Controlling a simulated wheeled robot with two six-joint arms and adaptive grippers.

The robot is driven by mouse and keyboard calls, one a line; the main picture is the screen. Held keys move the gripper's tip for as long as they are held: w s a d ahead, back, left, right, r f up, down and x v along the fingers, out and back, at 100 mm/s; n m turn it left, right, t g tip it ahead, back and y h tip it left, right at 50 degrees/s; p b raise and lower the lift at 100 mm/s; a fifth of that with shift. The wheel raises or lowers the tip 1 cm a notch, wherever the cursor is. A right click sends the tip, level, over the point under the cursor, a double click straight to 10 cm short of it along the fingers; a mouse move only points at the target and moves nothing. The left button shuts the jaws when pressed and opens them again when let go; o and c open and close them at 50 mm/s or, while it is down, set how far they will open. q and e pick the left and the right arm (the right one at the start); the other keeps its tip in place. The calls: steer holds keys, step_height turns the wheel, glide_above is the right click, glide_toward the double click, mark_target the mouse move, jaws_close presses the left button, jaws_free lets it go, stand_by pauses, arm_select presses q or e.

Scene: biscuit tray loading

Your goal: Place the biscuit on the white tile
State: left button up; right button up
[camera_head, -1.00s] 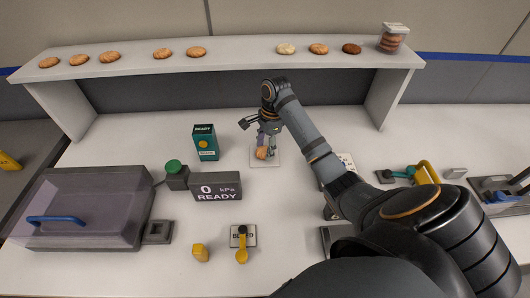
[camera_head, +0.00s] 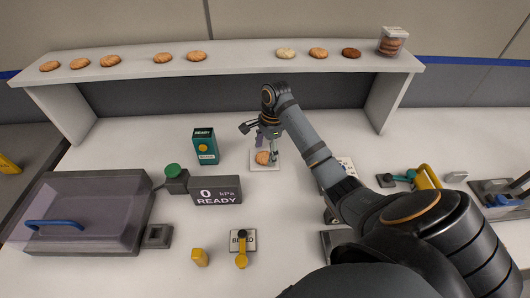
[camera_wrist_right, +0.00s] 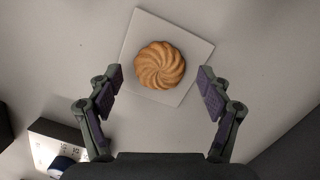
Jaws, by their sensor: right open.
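The biscuit (camera_wrist_right: 160,65), round and golden with a swirled ridge pattern, lies on the white tile (camera_wrist_right: 190,40) in the right wrist view. In the head view the biscuit (camera_head: 263,158) and the tile (camera_head: 265,168) show beneath my right gripper (camera_head: 268,147). My right gripper (camera_wrist_right: 160,88) is open, with one finger on each side of the biscuit and clear gaps between. The fingers do not touch the biscuit. My left gripper is not in view.
Several biscuits (camera_head: 110,61) lie along the raised white shelf (camera_head: 235,58), with a clear box (camera_head: 392,41) at its right end. A green box (camera_head: 205,147), a READY display (camera_head: 217,190) and a lidded case (camera_head: 85,205) stand left of the tile. The counter just in front of the tile is free.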

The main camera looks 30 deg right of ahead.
step_height(320, 180, up, 12)
steer(key=d+p, duration=0.1)
steer(key=p, duration=0.8)
steer(key=shift+s+d, duration=0.15)
steer(key=shift+d, duration=0.2)
steer(key=shift+f, duration=0.2)
